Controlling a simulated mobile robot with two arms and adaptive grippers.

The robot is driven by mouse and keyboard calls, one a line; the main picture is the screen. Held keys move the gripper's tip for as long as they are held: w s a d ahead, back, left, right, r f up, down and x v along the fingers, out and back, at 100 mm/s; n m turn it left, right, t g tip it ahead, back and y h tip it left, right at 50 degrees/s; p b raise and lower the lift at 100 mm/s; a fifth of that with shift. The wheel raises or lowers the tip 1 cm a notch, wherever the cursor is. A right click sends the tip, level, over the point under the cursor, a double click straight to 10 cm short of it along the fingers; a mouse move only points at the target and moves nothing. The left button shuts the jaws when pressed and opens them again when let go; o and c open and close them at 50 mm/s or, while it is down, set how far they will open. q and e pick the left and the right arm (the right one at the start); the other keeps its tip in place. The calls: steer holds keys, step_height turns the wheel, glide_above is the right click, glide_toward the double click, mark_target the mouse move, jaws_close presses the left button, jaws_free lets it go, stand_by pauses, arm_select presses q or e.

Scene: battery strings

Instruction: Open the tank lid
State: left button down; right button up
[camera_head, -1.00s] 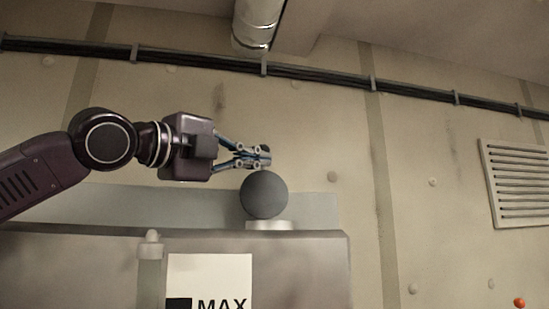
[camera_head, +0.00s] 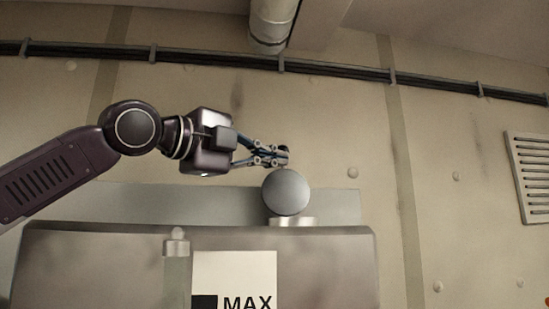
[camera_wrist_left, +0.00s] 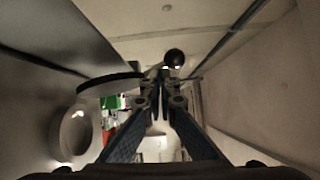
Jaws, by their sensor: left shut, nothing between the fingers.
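The tank (camera_head: 120,265) is a large grey box in the lower head view, with a white label marked MAX (camera_head: 235,278). A grey ball (camera_head: 286,192) sits over a pale round base (camera_head: 293,221) on its top edge; I cannot tell whether this is the lid. My left gripper (camera_head: 283,155) is shut and empty, its fingertips just above the ball in the picture; I cannot tell whether they touch it. The fingers also show in the left wrist view (camera_wrist_left: 160,100), with a pale ring (camera_wrist_left: 75,132) and a dark disc (camera_wrist_left: 112,84) to the left. My right gripper is out of view.
A pale panel (camera_head: 345,205) stands behind the tank top. A small capped fitting (camera_head: 177,243) is on the tank front. Pipes (camera_head: 330,69) run along the wall, and a vent (camera_head: 530,175) is at right. A small black ball (camera_wrist_left: 174,57) is beyond the fingertips in the wrist view.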

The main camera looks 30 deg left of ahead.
arm_select(q)
steer(key=v, duration=1.2)
